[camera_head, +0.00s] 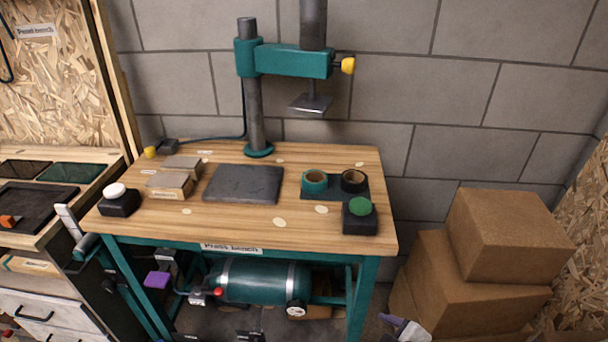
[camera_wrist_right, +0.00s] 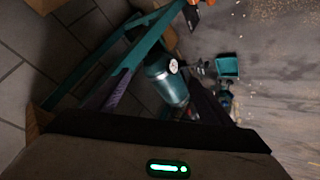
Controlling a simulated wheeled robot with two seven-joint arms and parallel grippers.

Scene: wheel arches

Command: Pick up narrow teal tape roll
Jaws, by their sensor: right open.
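The teal tape roll (camera_head: 314,183) stands on a dark tray (camera_head: 333,194) at the right of the wooden bench in the head view. It has a tan core and sits beside a black tape roll (camera_head: 354,181). My right gripper (camera_head: 402,328) is at the bottom edge of the head view, in front of and below the bench, well away from the roll. In the right wrist view the gripper (camera_wrist_right: 160,100) is open and empty, and neither roll shows there. At the left, a purple part (camera_head: 157,281) among grey and black pieces may be my left gripper; its jaws are unclear.
The teal press (camera_head: 285,61) rises at the back over a dark plate (camera_head: 243,184). A green-topped button box (camera_head: 359,215) stands just in front of the rolls. Cardboard boxes (camera_head: 505,237) are stacked at the right. A teal tank (camera_head: 262,281) lies under the bench.

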